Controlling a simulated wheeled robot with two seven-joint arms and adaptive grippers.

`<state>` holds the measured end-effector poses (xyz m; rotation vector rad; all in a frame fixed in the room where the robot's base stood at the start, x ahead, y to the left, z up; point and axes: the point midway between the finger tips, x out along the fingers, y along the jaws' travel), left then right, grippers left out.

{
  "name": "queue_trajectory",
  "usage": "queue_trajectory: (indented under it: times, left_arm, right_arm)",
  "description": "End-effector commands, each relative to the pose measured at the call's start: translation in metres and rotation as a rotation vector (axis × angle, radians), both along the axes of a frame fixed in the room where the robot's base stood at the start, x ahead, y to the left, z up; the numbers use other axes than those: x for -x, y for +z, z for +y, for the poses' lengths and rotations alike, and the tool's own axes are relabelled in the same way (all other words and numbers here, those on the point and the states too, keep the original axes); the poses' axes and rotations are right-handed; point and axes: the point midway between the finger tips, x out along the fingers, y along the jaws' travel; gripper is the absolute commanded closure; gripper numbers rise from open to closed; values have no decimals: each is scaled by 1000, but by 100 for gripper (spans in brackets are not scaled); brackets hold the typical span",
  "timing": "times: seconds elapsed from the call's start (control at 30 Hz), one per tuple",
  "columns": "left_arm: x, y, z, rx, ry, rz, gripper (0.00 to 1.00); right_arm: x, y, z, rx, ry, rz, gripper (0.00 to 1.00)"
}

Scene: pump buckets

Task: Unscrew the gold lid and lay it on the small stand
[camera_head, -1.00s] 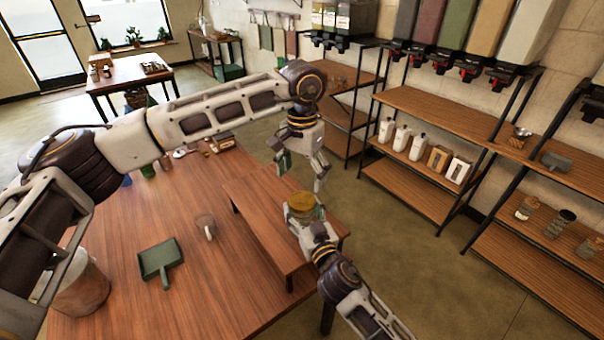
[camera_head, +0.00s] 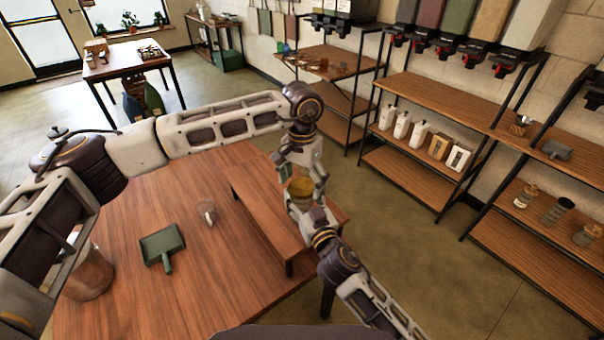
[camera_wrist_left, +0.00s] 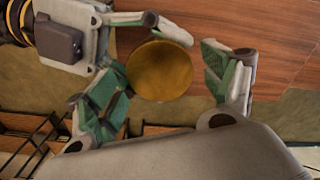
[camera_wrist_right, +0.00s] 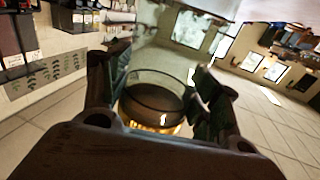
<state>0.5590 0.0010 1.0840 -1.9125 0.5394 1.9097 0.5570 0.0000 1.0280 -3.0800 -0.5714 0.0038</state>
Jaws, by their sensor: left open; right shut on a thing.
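In the left wrist view the lid (camera_wrist_left: 159,69) is a round gold disc. My left gripper (camera_wrist_left: 165,85) is open, with its fingers on either side of the lid and a gap beside the right finger. My right gripper (camera_wrist_right: 160,100) is shut on the glass jar, whose clear wall (camera_wrist_right: 155,83) shows between its fingers. In the head view the right gripper (camera_head: 304,208) reaches the jar from the front.
A bucket (camera_head: 92,275) stands at the left under my left arm. Shelves (camera_head: 425,180) with bottles and jars line the right wall.

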Motion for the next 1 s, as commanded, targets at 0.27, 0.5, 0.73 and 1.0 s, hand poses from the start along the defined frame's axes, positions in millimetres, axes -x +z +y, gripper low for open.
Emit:
queue_trajectory:
  times: [0.27, 0.5, 0.73, 1.0]
  left_arm:
    - [0, -5, 0, -1, 0, -1, 18]
    - [0, -5, 0, -1, 0, -1, 29]
    - [0, -5, 0, -1, 0, -1, 59]
    - [0, -5, 0, -1, 35, 0, 65]
  right_arm:
    - [0, 0, 0, 0, 0, 0, 100]
    - [0, 0, 0, 0, 0, 0, 100]
    - [0, 0, 0, 0, 0, 0, 100]
    - [0, 0, 0, 0, 0, 0, 100]
